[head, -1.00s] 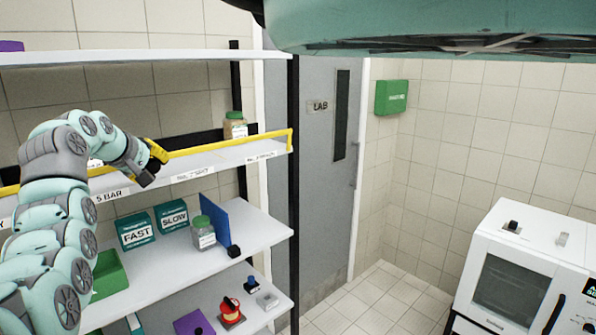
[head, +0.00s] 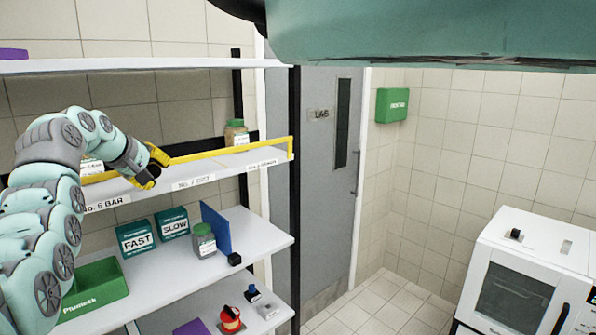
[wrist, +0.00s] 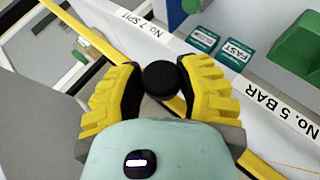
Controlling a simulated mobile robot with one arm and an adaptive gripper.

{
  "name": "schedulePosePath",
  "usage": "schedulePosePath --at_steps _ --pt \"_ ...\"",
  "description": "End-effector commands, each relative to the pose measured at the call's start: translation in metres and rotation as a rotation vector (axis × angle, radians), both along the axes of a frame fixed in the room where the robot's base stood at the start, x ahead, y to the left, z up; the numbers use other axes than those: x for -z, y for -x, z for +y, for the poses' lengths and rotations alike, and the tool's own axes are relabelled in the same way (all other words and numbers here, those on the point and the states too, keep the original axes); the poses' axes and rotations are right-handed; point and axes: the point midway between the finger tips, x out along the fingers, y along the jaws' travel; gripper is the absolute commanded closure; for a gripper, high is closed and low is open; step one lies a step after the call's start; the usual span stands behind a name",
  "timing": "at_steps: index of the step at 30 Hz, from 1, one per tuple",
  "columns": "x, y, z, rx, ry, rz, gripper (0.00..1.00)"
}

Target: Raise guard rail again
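The yellow guard rail (head: 225,150) runs along the front of the upper shelf (head: 215,172), with a short upright at its right end standing above the shelf edge. My gripper (head: 152,168) is at the rail, left of its middle. In the wrist view its yellow fingers (wrist: 160,85) stand on both sides of a round black knob (wrist: 161,78) and appear closed against it. The yellow rail (wrist: 85,30) passes behind the knob on a diagonal. My arm hides the rail's left part in the head view.
A jar (head: 236,132) and a partly hidden container stand on the upper shelf behind the rail. The lower shelf holds FAST (head: 136,238) and SLOW (head: 173,223) boxes, a jar (head: 204,241), a blue panel (head: 216,228) and a green bin (head: 95,292). A white machine (head: 520,285) stands right.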

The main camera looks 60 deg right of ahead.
Motion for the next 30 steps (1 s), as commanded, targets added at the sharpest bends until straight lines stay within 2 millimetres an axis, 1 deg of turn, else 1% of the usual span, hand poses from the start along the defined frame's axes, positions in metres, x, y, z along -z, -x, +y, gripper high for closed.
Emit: schedulePosePath --at_steps 1,8,20,26,30 --pt "-0.002 0.001 -0.001 0.003 0.002 -0.002 0.59" --pt "0.0 0.0 0.0 0.001 -0.002 0.0 0.35" --pt "-0.002 0.001 0.004 -0.001 -0.005 0.002 0.35" --pt "-0.015 0.006 0.018 -0.002 -0.003 -0.001 0.35" --pt "-0.028 0.011 0.033 -0.004 -0.001 -0.002 0.35"
